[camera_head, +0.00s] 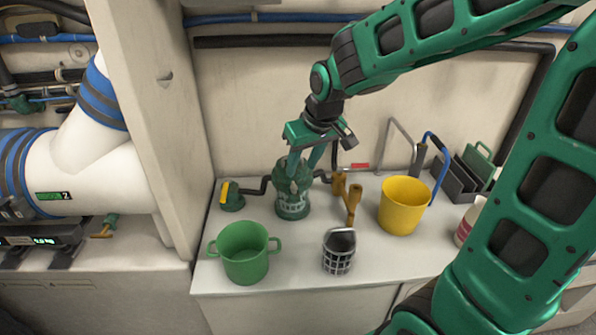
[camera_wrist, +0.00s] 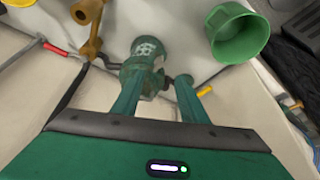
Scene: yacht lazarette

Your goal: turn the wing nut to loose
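A green strainer with a pale grid window (camera_head: 292,207) stands upright on the white counter (camera_head: 300,262). It also shows in the wrist view (camera_wrist: 147,50). My gripper (camera_head: 302,172) points down at the strainer's top from above. In the wrist view my gripper's two fingers (camera_wrist: 160,82) are spread apart, with the strainer's top end near and partly behind the left finger. I cannot make out the wing nut clearly; the fingers and the small picture hide it. I cannot tell whether a finger touches the strainer.
A yellow-handled valve (camera_head: 231,197) on a dark pipe is left of the strainer, and brass fittings (camera_head: 350,195) are right. A green pot (camera_head: 244,252), a dark basket (camera_head: 339,252) and a yellow bucket (camera_head: 404,205) stand on the counter. A wall panel (camera_head: 150,90) rises at left.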

